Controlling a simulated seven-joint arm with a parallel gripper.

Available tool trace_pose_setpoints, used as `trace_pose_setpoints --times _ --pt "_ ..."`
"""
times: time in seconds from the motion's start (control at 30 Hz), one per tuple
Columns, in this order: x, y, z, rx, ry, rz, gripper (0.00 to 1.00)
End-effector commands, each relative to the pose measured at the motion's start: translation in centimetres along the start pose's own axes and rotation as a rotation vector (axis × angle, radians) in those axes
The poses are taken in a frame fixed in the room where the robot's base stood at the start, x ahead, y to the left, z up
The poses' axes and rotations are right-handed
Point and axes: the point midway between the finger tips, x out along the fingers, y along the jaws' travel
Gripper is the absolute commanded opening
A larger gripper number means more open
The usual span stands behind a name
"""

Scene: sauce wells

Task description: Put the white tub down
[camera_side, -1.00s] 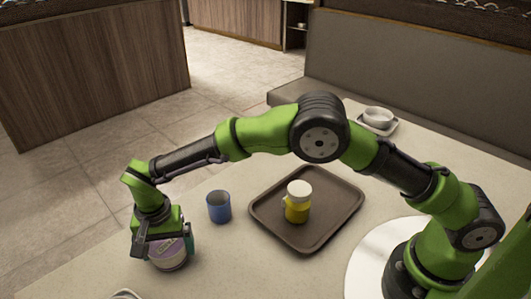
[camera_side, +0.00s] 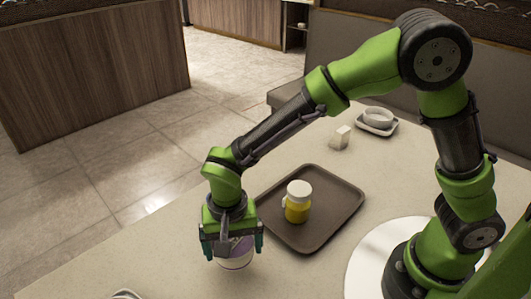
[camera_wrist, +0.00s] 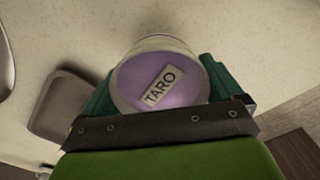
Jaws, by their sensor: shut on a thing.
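The white tub (camera_side: 236,260) has a purple top with a label reading TARO, and its white side shows below my gripper in the side view. My gripper (camera_side: 232,247) is shut on it, with a finger on each side. In the wrist view the tub (camera_wrist: 160,82) sits between the green fingers. Its upper part is hidden in the side view. I cannot tell whether its base touches the table.
A brown tray (camera_side: 335,222) holding a yellow jar with a white lid (camera_side: 298,203) is to the right. A white block (camera_side: 340,137) and a white bowl (camera_side: 377,116) on a saucer stand farther back. A dish edge (camera_side: 126,295) shows at the front left.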

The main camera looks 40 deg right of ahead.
Motion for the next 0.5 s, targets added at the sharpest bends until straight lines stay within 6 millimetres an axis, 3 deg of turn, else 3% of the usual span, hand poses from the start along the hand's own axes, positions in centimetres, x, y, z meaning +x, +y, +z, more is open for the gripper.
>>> trace_pose_setpoints --times 0.17,0.5 --pt "-1.7 0.8 0.3 0.000 0.002 -0.007 0.56" --pt "-9.6 0.9 0.3 -0.001 0.002 -0.006 0.56"
